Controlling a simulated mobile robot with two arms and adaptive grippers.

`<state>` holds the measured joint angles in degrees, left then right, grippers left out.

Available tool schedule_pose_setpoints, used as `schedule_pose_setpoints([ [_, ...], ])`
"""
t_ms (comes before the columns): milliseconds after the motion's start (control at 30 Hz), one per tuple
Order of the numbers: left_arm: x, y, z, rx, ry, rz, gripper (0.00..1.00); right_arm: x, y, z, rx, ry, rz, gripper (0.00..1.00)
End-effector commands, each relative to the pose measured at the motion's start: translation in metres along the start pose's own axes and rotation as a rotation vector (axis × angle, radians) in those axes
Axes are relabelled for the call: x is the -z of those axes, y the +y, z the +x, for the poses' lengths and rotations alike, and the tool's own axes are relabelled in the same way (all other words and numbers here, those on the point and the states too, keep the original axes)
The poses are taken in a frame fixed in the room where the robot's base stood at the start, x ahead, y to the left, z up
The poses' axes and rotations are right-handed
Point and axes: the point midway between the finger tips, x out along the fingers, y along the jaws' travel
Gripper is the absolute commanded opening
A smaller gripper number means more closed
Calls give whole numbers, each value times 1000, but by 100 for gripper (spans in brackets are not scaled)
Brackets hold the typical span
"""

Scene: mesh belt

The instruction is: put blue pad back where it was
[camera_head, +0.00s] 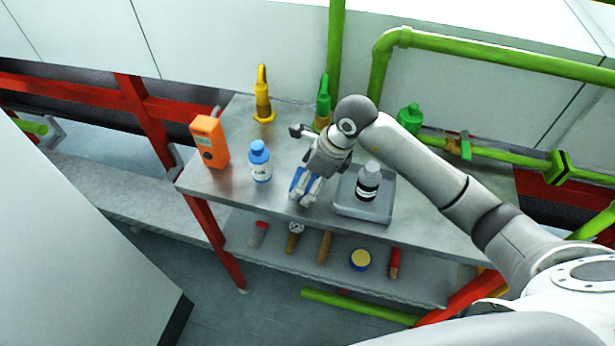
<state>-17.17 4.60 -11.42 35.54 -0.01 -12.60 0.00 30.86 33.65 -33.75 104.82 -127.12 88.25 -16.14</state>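The blue pad (295,180) is on or just above the grey metal table, near its front edge. It is mostly hidden behind my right gripper (304,199). The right gripper points down at the pad, and its fingers overlap the pad in the picture. I cannot tell whether the fingers are closed on it or only around it. My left gripper is not in view.
A grey tray (347,211) with a dark-labelled bottle (368,181) is right of the gripper. A blue-capped bottle (260,164) and an orange meter (210,142) stand left. Several tools lie on the lower shelf (285,262).

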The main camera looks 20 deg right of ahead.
Motion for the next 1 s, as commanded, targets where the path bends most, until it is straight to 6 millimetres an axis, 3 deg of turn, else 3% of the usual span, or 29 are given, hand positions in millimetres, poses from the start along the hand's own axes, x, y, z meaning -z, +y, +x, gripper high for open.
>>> schedule_pose_setpoints([
  [267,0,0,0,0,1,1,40,-1,-2,-16,5,-2,-1,88],
  [700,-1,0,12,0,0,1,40,-1,-1,-104,4,-1,-1,88],
  [1000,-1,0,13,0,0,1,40,-1,0,-123,0,0,0,88],
])
